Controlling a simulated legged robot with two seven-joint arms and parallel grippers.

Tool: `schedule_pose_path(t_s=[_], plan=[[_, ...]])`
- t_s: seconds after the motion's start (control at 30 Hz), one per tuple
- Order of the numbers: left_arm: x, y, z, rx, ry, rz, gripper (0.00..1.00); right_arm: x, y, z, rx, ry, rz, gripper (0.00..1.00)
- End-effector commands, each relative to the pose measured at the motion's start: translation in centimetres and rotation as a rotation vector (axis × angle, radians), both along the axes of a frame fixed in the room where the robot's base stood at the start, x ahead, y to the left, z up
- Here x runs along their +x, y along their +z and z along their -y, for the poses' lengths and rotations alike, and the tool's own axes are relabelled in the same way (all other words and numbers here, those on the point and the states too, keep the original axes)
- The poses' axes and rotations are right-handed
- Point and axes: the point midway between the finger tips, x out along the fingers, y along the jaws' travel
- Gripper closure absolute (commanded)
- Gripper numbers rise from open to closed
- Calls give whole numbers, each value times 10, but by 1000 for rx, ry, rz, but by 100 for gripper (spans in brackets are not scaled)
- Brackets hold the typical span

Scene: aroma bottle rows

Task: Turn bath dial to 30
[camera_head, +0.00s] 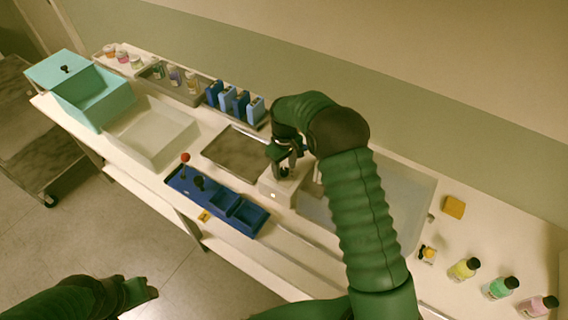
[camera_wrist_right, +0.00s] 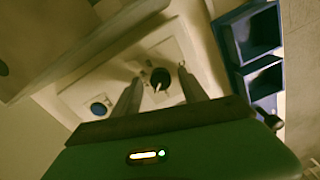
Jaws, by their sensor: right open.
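The dial, a small black round knob with a white pointer (camera_wrist_right: 160,78), sits on a pale panel (camera_wrist_right: 78,93) in the right wrist view. A round blue spot (camera_wrist_right: 98,108) is on the same panel. In the head view the pale box (camera_head: 272,190) stands beside a grey basin, and its dial is hidden under my gripper. My right gripper (camera_head: 284,172) points down over the box. Its open fingers (camera_wrist_right: 158,72) stand on either side of the knob; I cannot tell if they touch it. My left gripper (camera_head: 142,291) is at the lower left, away from the bench, its jaw unclear.
A blue tray (camera_head: 222,228) with compartments lies in front of the box. Coloured bottles (camera_head: 500,287) and a yellow sponge (camera_head: 453,207) are at right.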

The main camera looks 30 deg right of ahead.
Motion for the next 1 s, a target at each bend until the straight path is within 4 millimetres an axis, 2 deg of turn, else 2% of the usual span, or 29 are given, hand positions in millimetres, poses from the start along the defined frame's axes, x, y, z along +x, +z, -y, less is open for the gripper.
schedule_pose_path(t_s=[0.17,0.5,0.63,0.8,1.0], plan=[[0,-3,0,0,0,0,50,1,22,0,0,0,3,50],[0,-8,0,0,0,0,50,2,120,1,-1,0,5,50],[0,-7,0,0,0,0,50,3,148,1,0,0,3,50],[0,-7,0,0,0,0,50,2,165,1,0,0,1,50],[0,-7,0,0,0,0,50,2,167,0,1,0,-1,50]])
